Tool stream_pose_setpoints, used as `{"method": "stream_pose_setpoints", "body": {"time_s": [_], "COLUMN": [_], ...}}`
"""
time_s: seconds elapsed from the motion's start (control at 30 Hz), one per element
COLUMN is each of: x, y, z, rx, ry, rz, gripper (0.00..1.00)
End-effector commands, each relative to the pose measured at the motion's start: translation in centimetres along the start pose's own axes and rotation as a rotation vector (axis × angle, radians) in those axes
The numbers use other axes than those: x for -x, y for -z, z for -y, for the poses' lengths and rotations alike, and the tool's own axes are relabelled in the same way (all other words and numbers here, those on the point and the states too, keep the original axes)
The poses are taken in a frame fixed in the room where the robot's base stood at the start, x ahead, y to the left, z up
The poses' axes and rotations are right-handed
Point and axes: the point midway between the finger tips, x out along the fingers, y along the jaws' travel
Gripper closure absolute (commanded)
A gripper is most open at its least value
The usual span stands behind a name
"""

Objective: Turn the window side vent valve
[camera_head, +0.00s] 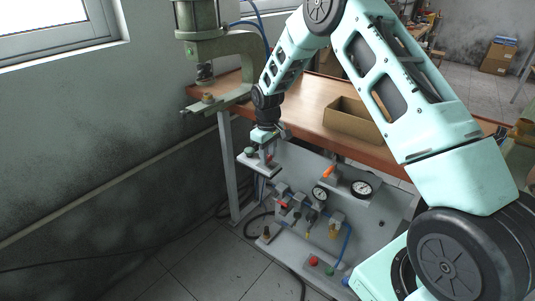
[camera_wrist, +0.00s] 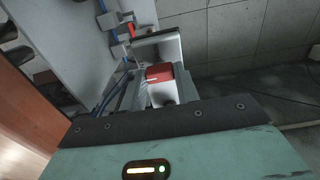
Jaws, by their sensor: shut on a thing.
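My gripper (camera_head: 266,150) is at the left, window-side end of the grey pneumatic panel (camera_head: 366,215), over a small grey ledge (camera_head: 257,168). In the wrist view my gripper (camera_wrist: 160,88) is shut on a red-topped valve handle (camera_wrist: 160,73), with a pale part below the red. The head view mostly hides this handle behind the fingers. An orange handle (camera_head: 328,172) sits on a second ledge to the right, apart from my gripper. A red handle (camera_head: 283,205) is on the lower fittings. How far the held handle is turned cannot be told.
Two round gauges (camera_head: 361,188) and blue tubing (camera_head: 346,243) are on the panel. A wooden table (camera_head: 315,95) with a cardboard tray (camera_head: 352,122) stands behind. A green press (camera_head: 222,60) is at its left end. Dark hoses lie on the tiled floor (camera_head: 205,265).

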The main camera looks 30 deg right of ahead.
Motion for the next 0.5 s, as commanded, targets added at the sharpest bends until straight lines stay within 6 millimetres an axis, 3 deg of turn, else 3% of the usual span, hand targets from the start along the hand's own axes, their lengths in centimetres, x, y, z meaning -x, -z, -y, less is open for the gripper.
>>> {"method": "stream_pose_setpoints", "body": {"time_s": [0.4, 0.43, 0.5], "x": [0.18, 0.18, 0.17], "y": [0.15, 0.15, 0.15], "z": [-0.09, -0.09, -0.08], "rx": [0.009, 0.009, 0.008], "ry": [-0.003, -0.003, -0.003], "rz": [-0.005, -0.005, -0.005], "gripper": [0.92, 0.64, 0.47]}}
